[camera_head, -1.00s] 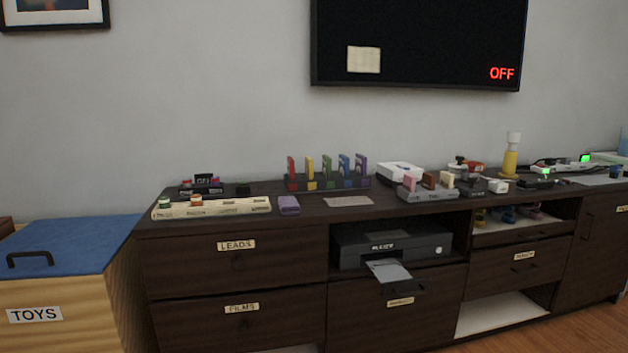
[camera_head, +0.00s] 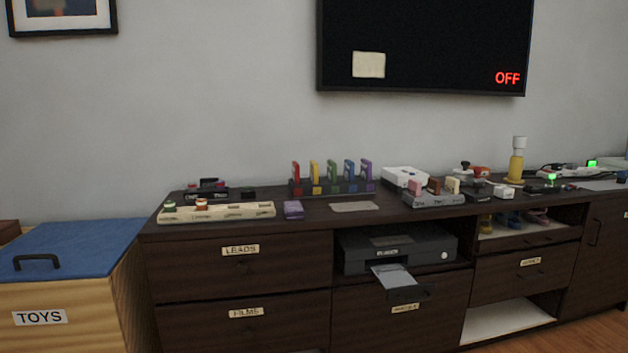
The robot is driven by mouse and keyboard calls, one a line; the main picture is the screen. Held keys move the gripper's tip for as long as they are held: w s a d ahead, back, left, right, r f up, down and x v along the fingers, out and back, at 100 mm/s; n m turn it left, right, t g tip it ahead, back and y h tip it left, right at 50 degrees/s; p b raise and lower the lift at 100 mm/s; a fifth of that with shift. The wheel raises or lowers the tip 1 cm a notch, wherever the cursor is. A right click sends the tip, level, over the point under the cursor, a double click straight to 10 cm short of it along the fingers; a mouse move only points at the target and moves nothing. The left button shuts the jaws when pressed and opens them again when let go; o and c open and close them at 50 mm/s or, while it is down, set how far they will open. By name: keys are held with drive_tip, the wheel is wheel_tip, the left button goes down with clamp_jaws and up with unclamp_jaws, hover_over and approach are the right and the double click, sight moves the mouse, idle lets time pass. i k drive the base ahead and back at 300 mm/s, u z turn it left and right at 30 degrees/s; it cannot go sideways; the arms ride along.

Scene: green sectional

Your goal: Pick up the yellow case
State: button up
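A row of upright coloured cases stands in a dark rack (camera_head: 333,188) on top of the dark cabinet. The yellow case (camera_head: 315,174) is second from the left, between the red case (camera_head: 296,175) and the green case (camera_head: 333,174). It stands upright in its slot. My gripper is not in view.
The dark cabinet (camera_head: 240,275) runs along the wall, with a printer (camera_head: 398,247) in an open bay and its paper tray sticking out. A cream tray (camera_head: 235,212), a purple box (camera_head: 293,210) and a flat label plate (camera_head: 355,207) lie before the rack. A blue-lidded toy box (camera_head: 75,245) stands at left.

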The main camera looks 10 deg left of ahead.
sight(313, 166)
drive_tip(key=u, duration=0.25)
drive_tip(key=i, duration=0.45)
drive_tip(key=u, duration=0.65)
drive_tip(key=i, duration=0.85)
